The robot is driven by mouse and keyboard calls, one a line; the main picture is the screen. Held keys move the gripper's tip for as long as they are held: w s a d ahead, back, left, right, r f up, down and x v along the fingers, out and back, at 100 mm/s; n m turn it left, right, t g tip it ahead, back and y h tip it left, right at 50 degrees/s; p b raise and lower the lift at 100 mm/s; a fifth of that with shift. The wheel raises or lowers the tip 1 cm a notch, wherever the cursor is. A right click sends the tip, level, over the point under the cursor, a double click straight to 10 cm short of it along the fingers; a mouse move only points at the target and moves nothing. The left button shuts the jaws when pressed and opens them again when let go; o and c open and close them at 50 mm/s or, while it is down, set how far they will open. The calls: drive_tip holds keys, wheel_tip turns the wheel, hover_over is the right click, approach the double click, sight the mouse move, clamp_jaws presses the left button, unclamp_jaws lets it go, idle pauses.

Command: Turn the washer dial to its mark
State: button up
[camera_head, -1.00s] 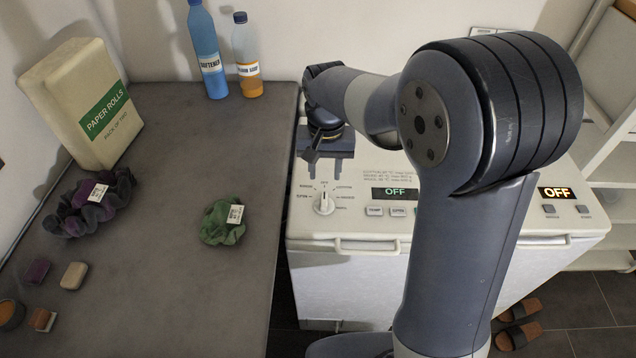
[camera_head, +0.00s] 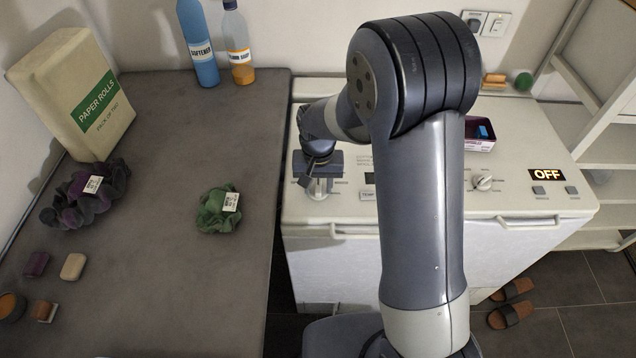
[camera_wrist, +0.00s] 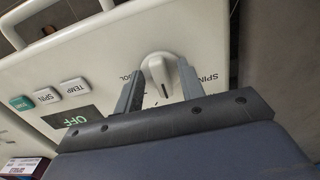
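The white dial (camera_wrist: 158,72) on the left machine's panel (camera_head: 345,212) has a dark pointer line facing my gripper's palm in the wrist view. Printed labels surround it, with COOL and SPIN partly legible. My gripper (camera_wrist: 160,68) is open, with one finger on each side of the dial. A small gap shows on both sides, though I cannot tell whether a finger touches. In the head view my gripper (camera_head: 319,184) is low over this dial and mostly hides it. The display (camera_wrist: 67,121) beside it reads OFF.
The right machine has its own dial (camera_head: 483,182) and a lit OFF display (camera_head: 547,175). A box (camera_head: 479,146) lies behind that dial. The counter at left holds a green scrunchie (camera_head: 215,212) and bottles (camera_head: 199,50). My arm hides the panel's middle.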

clamp_jaws()
idle(0.5)
drive_tip(key=m+b, duration=0.1)
drive_tip(key=m, duration=0.3)
drive_tip(key=shift+a+b, duration=0.15)
drive_tip(key=shift+b, duration=0.25)
drive_tip(key=m+b, duration=0.1)
drive_tip(key=m, duration=0.3)
drive_tip(key=shift+w+a+m, duration=0.1)
drive_tip(key=shift+m, duration=0.2)
unclamp_jaws()
